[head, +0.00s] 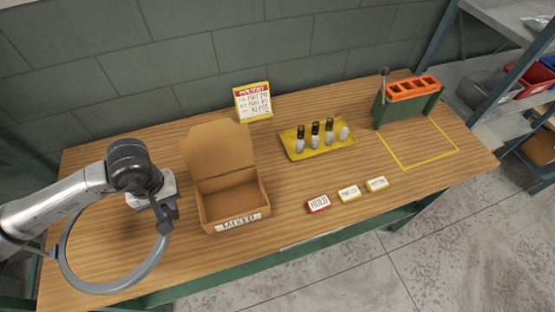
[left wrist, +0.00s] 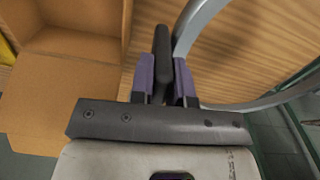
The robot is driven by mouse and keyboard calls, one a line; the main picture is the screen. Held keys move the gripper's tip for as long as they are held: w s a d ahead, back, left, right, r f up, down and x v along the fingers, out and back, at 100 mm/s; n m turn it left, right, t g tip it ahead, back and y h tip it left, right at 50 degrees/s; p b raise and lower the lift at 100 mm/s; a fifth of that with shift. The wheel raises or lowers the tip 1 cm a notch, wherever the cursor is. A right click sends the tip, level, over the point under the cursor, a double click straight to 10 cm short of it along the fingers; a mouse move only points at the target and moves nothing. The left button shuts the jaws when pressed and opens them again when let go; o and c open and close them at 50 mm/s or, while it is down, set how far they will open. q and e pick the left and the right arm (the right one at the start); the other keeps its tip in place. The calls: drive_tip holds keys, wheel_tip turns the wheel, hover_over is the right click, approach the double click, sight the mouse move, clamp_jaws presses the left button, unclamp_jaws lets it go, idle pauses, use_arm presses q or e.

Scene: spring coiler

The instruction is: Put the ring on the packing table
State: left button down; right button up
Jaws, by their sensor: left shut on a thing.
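The ring (head: 112,288) is a large grey hoop at the left end of the packing table (head: 310,233). My left gripper (head: 165,218) is shut on the ring's right side. In the left wrist view, the ring (left wrist: 192,28) curves past the purple-padded fingers of my left gripper (left wrist: 165,78), with a dark bar between them. The ring lies over the wooden top near its front left corner. I cannot tell whether it touches the wood. My arm hides part of its far side. My right gripper is not in view.
An open cardboard box (head: 232,200) stands just right of my left gripper. Beyond are a yellow tray (head: 318,151) with several small items, a green stand with an orange top (head: 412,90), and label blocks including a red one (head: 318,204). A sign (head: 253,102) stands at the back.

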use_arm(q)
drive_tip(key=w+a+n, duration=0.3)
drive_tip(key=a+n, duration=0.5)
drive_tip(key=a, duration=0.3)
drive_tip(key=w+a+n+b, duration=0.1)
drive_tip(key=w+a+n, duration=0.3)
drive_tip(key=a+n, duration=0.5)
drive_tip(key=shift+a+f, duration=0.45)
drive_tip(key=shift+a, duration=0.5)
drive_tip(key=shift+w+a+f+b, duration=0.35)
drive_tip(key=shift+w+a+f, duration=0.05)
drive_tip(key=shift+a+f, duration=1.45)
drive_tip(key=shift+w+a+f+b, duration=0.3)
drive_tip(key=shift+w+a+f, duration=0.15)
drive_tip(key=shift+a+f, duration=1.45)
drive_tip(key=shift+w+a+f+b, duration=0.35)
drive_tip(key=shift+w+a+f, duration=0.05)
drive_tip(key=shift+a+f, duration=1.45)
drive_tip(key=shift+r, duration=0.1)
drive_tip(key=shift+a, duration=0.1)
drive_tip(key=c, duration=1.1)
unclamp_jaws()
